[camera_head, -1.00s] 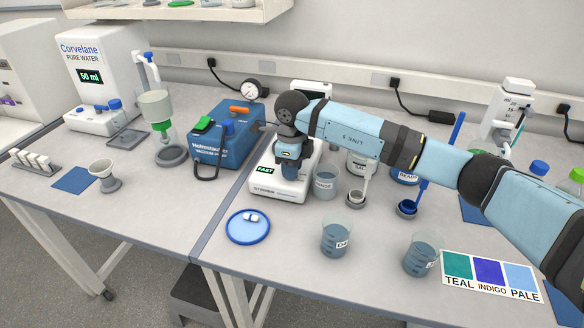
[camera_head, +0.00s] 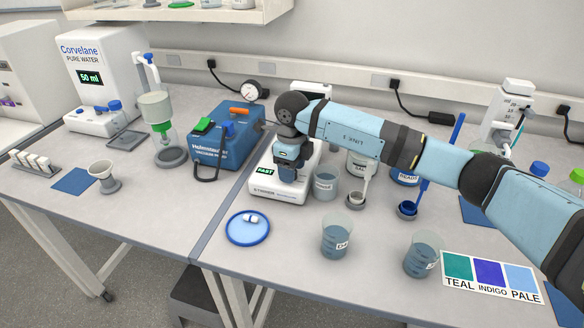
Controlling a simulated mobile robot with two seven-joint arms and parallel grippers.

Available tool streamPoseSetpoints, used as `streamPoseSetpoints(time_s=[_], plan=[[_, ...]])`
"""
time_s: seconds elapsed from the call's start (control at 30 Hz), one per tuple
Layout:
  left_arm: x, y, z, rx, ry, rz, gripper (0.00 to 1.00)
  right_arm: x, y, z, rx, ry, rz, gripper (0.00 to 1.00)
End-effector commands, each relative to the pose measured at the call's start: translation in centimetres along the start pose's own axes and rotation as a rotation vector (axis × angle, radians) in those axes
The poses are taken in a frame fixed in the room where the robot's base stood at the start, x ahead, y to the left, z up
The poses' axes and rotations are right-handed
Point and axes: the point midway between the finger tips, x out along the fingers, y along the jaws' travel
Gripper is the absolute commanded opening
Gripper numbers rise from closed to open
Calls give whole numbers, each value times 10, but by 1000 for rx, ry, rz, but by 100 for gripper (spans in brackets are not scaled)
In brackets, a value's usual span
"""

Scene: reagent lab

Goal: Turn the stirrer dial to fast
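The stirrer (camera_head: 277,191) is a white box on the bench, with a small dark display (camera_head: 265,171) that reads FAST in green. My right arm comes in from the right, and my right gripper (camera_head: 289,176) points down over the right part of the stirrer's front. The dial is hidden under the gripper. The fingers are too small and covered to tell whether they are open or shut on the dial. My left gripper is not in view.
A blue vacuum pump (camera_head: 228,140) stands left of the stirrer. A beaker (camera_head: 325,184) stands close on its right. A blue dish (camera_head: 247,228) with small white pieces lies in front. Beakers of blue liquid (camera_head: 336,240) and a colour card (camera_head: 489,275) are at the front right.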

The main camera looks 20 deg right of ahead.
Motion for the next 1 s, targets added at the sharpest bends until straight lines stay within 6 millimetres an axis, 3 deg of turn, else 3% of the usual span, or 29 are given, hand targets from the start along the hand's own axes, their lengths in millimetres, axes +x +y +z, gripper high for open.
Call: streamPoseSetpoints(time_s=[0.23,0.37,0.8,1.0], plan=[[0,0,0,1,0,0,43,-1,0,0,-1,0,0,54],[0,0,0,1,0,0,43,-11,0,0,-1,-1,0,54],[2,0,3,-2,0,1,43,-104,0,0,0,-2,-2,54],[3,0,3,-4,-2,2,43,-131,0,0,0,-1,-1,54]])
